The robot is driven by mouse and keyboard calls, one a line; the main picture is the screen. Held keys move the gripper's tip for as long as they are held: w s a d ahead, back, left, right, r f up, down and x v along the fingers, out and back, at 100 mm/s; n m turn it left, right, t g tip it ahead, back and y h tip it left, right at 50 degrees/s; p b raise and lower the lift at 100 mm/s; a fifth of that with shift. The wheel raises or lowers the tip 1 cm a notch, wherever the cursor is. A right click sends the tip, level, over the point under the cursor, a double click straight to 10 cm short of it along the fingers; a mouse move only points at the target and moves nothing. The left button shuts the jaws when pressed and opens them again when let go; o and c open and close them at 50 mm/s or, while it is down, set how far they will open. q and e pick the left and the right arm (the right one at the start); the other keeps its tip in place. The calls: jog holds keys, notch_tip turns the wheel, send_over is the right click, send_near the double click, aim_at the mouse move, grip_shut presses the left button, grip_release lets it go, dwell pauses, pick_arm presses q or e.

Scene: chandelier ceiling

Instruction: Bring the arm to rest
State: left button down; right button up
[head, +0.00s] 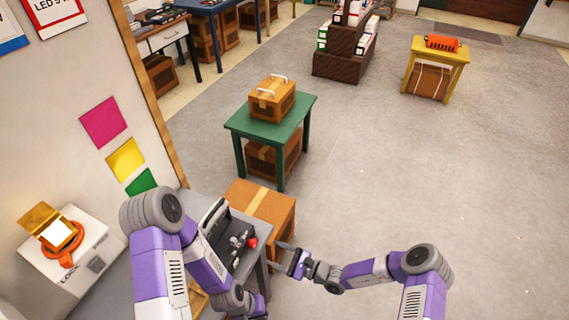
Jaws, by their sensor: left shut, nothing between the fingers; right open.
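My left arm comes in from the left, bends at a grey elbow and runs down to the bottom edge. My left gripper (256,306) is low in the head view, beside the grey workbench; it is shut and empty, its fingertips hard to make out. My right arm comes in from the lower right and reaches left. My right gripper (279,257) is open and empty, its fingers apart, close to the cardboard box by the workbench. I cannot tell whether it touches the box.
A grey workbench (247,226) with a dark tool case (222,240) and a red knob stands beside my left arm. A cardboard box (272,208) is behind it. A green table (262,128) bears a carton (272,100). The floor (430,180) to the right is clear.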

jog(key=s+d+f+n+g+h, duration=0.1)
jog(key=s+f+n+g+h, duration=0.3)
jog(key=s, duration=0.3)
jog(key=s+d+f+n+g+h, duration=0.1)
jog(key=s+d+n+g, duration=0.15)
jog(key=s+g, duration=0.4)
jog(key=s+d+n+t+h, duration=0.2)
jog(key=d+n+h, duration=0.2)
jog(key=d, duration=0.2)
jog(key=s+d+n+t+h, duration=0.2)
jog(key=d+n+t+h, duration=0.1)
jog(key=d, duration=0.3)
jog(key=shift+s+d+f+n+h, duration=0.15)
jog(key=shift+s+d+n+h, duration=0.2)
jog(key=shift+n, duration=0.3)
